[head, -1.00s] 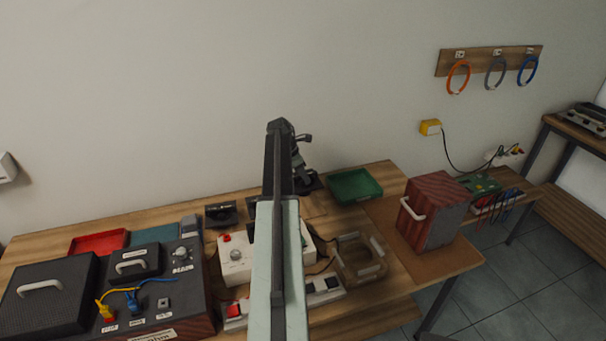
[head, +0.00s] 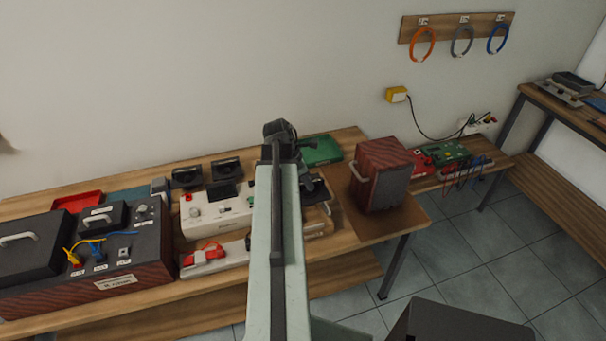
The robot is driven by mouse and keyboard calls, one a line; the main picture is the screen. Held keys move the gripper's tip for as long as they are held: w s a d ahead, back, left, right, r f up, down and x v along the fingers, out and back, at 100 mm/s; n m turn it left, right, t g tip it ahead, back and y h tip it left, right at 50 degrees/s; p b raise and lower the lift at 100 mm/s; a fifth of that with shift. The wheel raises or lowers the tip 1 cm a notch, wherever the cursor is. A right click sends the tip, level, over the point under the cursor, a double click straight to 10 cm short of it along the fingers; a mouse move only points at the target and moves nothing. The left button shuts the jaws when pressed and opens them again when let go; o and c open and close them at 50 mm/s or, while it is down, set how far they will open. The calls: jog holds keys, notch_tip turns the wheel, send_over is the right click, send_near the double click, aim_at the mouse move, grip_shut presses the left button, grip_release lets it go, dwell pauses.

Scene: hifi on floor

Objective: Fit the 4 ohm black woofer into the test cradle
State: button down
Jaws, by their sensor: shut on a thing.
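My gripper (head: 306,176) is just right of my raised arm, near the back half of the bench, shut on a dark round-looking part, seemingly the black woofer (head: 316,192). Its label cannot be read. The pale wooden test cradle (head: 325,212) is below and around the held part and is mostly hidden by my arm and gripper. I cannot tell whether the woofer touches the cradle or hangs above it. Two other black speaker units, a left one (head: 187,178) and a right one (head: 226,169), lie at the back of the bench.
A white tester (head: 212,213) stands left of my arm, with a red-and-white strip (head: 205,258) in front. A black amplifier box (head: 120,250) fills the left. A green tray (head: 320,149) is behind my gripper; a red-brown speaker cabinet (head: 380,175) stands to the right.

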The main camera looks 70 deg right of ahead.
jog(key=shift+s+d+r, duration=0.1)
jog(key=shift+s+r, duration=0.1)
jog(key=shift+r, duration=0.2)
jog(key=shift+w+f, duration=0.15)
jog(key=shift+w, duration=0.05)
jog(key=shift+w+f+b, duration=0.1)
jog(key=shift+f+b, duration=1.35)
jog(key=shift+f, duration=0.1)
notch_tip(320, 180, down, 9)
jog(key=b, duration=0.9)
dwell(1.2)
jog(key=shift+f, duration=0.1)
